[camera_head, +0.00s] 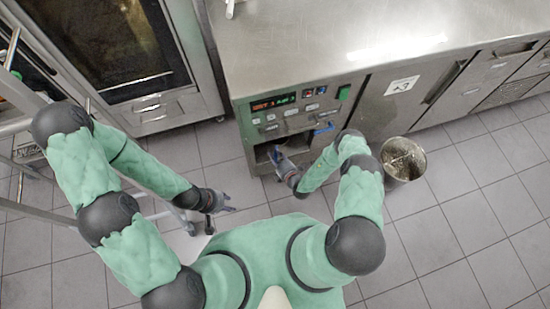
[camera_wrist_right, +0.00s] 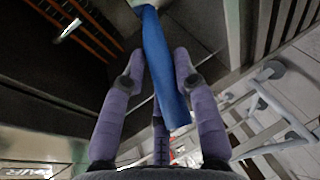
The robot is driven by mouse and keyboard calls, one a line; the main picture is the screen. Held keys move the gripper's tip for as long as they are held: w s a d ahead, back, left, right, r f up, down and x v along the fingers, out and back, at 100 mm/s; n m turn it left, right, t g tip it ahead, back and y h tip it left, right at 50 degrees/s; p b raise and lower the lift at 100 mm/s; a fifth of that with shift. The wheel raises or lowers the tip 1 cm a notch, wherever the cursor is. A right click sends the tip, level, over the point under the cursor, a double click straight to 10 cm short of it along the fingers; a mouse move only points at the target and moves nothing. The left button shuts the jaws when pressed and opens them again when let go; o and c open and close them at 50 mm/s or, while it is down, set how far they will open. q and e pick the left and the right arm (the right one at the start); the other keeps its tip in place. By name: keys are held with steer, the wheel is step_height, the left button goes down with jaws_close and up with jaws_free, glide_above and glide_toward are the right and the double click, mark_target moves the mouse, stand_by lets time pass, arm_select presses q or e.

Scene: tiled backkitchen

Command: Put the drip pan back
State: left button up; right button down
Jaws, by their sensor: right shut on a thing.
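My right gripper (camera_head: 276,155) is at the front opening of the steel machine (camera_head: 262,119), below its control panel. In the right wrist view, its purple fingers (camera_wrist_right: 157,65) are on either side of a long blue bar (camera_wrist_right: 158,50), shut on it. The bar may be part of the drip pan; the pan itself cannot be made out. A small blue part (camera_head: 325,128) shows on the machine front, right of the gripper. My left gripper (camera_head: 226,207) hangs low over the floor, away from the machine; its opening is too small to judge.
A steel bin (camera_head: 404,160) stands on the tiles right of my right arm. The steel counter (camera_head: 290,40) runs along the back. An oven with a glass door (camera_head: 105,45) is at the left, with a metal rack (camera_head: 30,215) near my left arm. The right floor is clear.

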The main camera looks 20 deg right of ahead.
steer(key=shift+f, duration=0.8)
arm_select(q)
steer(key=shift+f, duration=0.4)
arm_select(e)
steer(key=shift+r, duration=0.1)
arm_select(q)
steer(key=shift+f, duration=0.1)
arm_select(e)
steer(key=c, duration=0.9)
jaws_free()
steer(key=shift+c, duration=0.2)
